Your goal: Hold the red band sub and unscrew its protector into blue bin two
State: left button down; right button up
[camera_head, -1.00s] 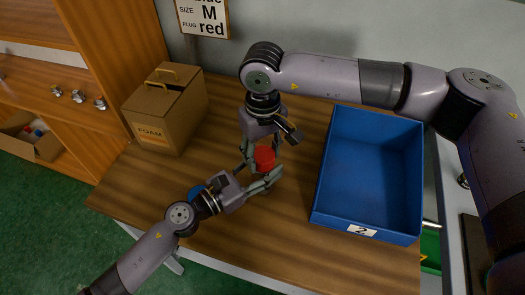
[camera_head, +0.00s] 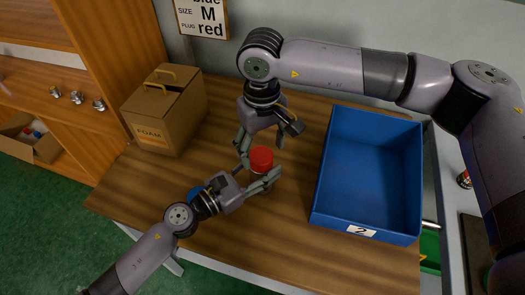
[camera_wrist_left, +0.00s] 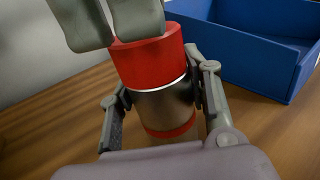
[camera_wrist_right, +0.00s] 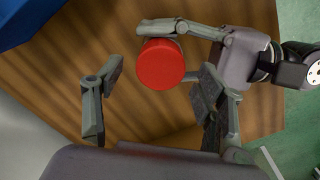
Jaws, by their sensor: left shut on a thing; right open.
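The sub stands upright, with a brown-metallic body (camera_wrist_left: 165,104) and a red band (camera_wrist_left: 171,129) near its bottom. Its red protector (camera_head: 261,160) sits on top; it also shows in the left wrist view (camera_wrist_left: 149,58) and the right wrist view (camera_wrist_right: 160,64). My left gripper (camera_head: 258,178) is shut on the sub's body, below the protector. My right gripper (camera_head: 259,143) is open, just above and beside the protector, with nothing between its fingers. Blue bin two (camera_head: 316,205), labelled 2, stands to the right and looks empty.
A cardboard foam box (camera_head: 160,120) stands at the back left of the wooden table (camera_head: 270,240). A blue round thing (camera_head: 195,190) is partly hidden by my left arm. A sign (camera_head: 203,18) hangs behind. Bare table lies in front of the bin.

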aim_at(261, 155)
pick_arm(q)
jog(key=shift+s, duration=0.1)
pick_arm(e)
notch_tip(261, 155, up, 2)
jog(key=shift+r, duration=0.1)
jog(key=shift+c, duration=0.4)
jog(key=m, duration=0.7)
jog(key=shift+r, duration=0.25)
jog(key=m, duration=0.3)
jog(key=shift+r+m, duration=0.1)
jog(key=shift+m, duration=0.3)
jog(key=m, duration=0.3)
jog(key=shift+a+r+m, duration=0.1)
jog(key=shift+r+m, duration=0.1)
jog(key=shift+m, duration=0.2)
jog(key=m, duration=0.5)
jog(key=shift+r+m, duration=0.2)
jog(key=shift+m, duration=0.1)
jog(key=m, duration=0.3)
jog(key=shift+r+m, duration=0.15)
jog(key=shift+m, duration=0.15)
jog(key=m, duration=0.3)
jog(key=shift+r+m, duration=0.15)
jog(key=shift+m, duration=0.15)
jog(key=m, duration=0.4)
jog(key=shift+r, duration=0.15)
jog(key=shift+f+m, duration=0.3)
jog(key=shift+f, duration=3.7)
jog(key=shift+c, duration=0.6)
jog(key=c, duration=1.1)
